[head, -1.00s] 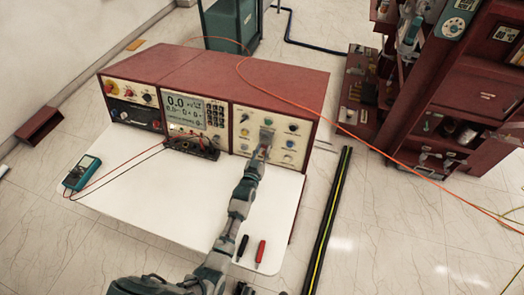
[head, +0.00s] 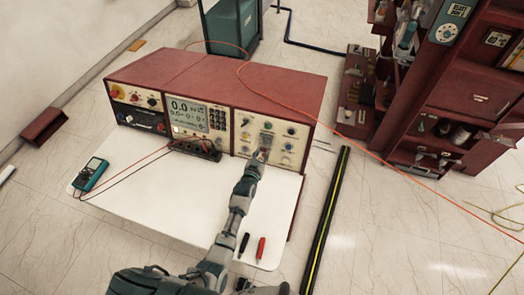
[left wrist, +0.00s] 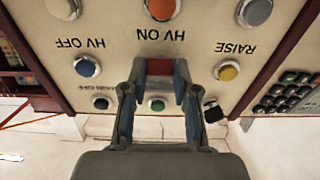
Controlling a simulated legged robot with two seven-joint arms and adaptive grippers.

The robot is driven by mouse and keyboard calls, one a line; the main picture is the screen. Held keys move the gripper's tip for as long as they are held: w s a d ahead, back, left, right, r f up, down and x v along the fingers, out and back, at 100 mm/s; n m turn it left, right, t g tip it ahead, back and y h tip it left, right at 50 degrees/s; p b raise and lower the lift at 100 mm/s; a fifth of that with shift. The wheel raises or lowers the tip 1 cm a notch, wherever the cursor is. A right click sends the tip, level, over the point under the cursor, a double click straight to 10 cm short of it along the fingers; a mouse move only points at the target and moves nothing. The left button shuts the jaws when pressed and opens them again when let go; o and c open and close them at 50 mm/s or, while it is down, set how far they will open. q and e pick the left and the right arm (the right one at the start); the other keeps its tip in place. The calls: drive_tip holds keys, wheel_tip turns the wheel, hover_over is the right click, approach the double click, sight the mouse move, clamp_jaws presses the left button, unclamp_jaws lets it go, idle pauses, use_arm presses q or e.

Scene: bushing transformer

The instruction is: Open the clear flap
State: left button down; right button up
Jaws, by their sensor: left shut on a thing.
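The control panel (head: 240,139) with several coloured buttons is the right front face of a red-framed bench console. It also shows upside down in the left wrist view (left wrist: 122,15), with the labels HV OFF, HV ON and RAISE. My left gripper (head: 264,148) is at the middle of this panel. In the left wrist view its fingertips (left wrist: 160,70) are at the panel, with a red patch between them below the HV ON label. They are closed on the small clear flap there; its outline is hard to make out. My right gripper is not clearly in view.
A white worktop (head: 150,210) carries a multimeter (head: 90,174) with leads, and black and red probes (head: 261,247) at the right front. A black-yellow strip (head: 327,220) lies on the floor to the right. A red cabinet (head: 455,90) stands further right.

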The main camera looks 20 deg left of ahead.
use_arm(q)
drive_tip(key=r+g+p, duration=0.2)
drive_tip(key=p, duration=0.4)
drive_tip(key=s+r+g+p, duration=0.1)
drive_tip(key=r+g+p, duration=0.1)
drive_tip(key=p, duration=0.5)
drive_tip(key=shift+g, duration=0.6)
use_arm(e)
wheel_tip(320, 180, up, 15)
drive_tip(key=w, duration=0.1)
use_arm(q)
wheel_tip(320, 180, up, 5)
drive_tip(key=g+b, duration=1.2)
drive_tip(key=b, duration=0.3)
hover_over(264, 146)
drive_tip(key=s, duration=0.3)
drive_tip(key=shift+w+r+y+b, duration=0.15)
drive_tip(key=shift+r+y+b, duration=0.15)
drive_tip(key=shift+r+b, duration=0.05)
use_arm(e)
wheel_tip(264, 146, down, 16)
drive_tip(key=w, duration=0.2)
drive_tip(key=shift+w+a+r, duration=0.15)
drive_tip(key=shift+a, duration=0.2)
